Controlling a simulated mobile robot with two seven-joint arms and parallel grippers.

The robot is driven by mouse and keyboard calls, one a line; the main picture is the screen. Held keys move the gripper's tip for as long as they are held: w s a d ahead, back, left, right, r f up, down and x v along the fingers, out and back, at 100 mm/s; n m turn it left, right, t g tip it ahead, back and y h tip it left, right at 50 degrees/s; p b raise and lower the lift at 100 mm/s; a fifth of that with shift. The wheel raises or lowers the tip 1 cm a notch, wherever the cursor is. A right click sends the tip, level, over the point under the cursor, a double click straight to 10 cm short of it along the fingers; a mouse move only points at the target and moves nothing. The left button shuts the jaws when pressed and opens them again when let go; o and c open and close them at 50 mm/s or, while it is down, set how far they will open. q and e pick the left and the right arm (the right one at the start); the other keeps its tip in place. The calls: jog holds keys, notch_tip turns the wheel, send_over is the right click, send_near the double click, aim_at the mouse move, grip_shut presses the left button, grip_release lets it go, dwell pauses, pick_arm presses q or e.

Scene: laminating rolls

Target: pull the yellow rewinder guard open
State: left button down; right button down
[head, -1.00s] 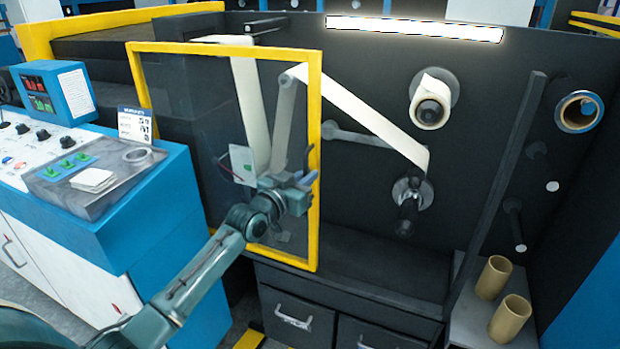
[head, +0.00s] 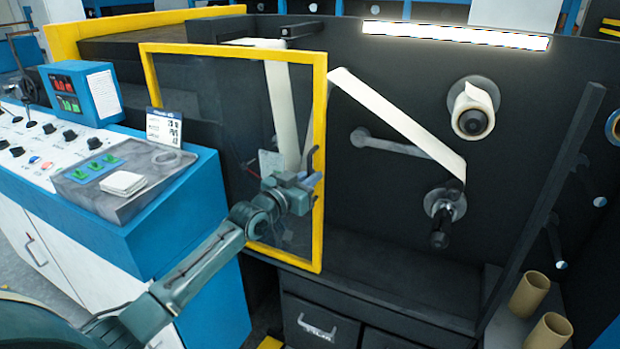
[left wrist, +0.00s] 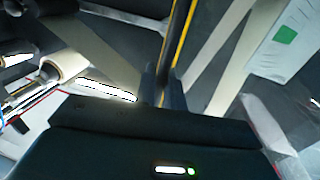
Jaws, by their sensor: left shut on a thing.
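The yellow-framed clear rewinder guard (head: 322,110) stands swung out in front of the dark machine, hinge side at left. Its free right edge stands away from the machine face, and the rewinding parts to its right are uncovered. My left gripper (head: 304,186) is shut on the guard's dark handle (head: 314,158) at that free edge. In the left wrist view the handle bar (left wrist: 178,38) runs up from between the fingers (left wrist: 163,88), beside a yellow frame strip (left wrist: 209,55). The fingers hide the gripped part. My right gripper is not in view.
The blue control cabinet (head: 190,215) with its panel stands at left, close to my left arm. A white web (head: 395,120) runs to the lower spindle (head: 443,210). Cardboard cores (head: 530,294) stand at lower right. Drawers (head: 318,322) lie below.

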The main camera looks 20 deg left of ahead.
pick_arm(q)
jog(key=c, duration=1.6)
grip_release()
jog(key=shift+c, duration=0.2)
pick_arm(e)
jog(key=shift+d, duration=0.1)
pick_arm(q)
jog(key=v, duration=1.3)
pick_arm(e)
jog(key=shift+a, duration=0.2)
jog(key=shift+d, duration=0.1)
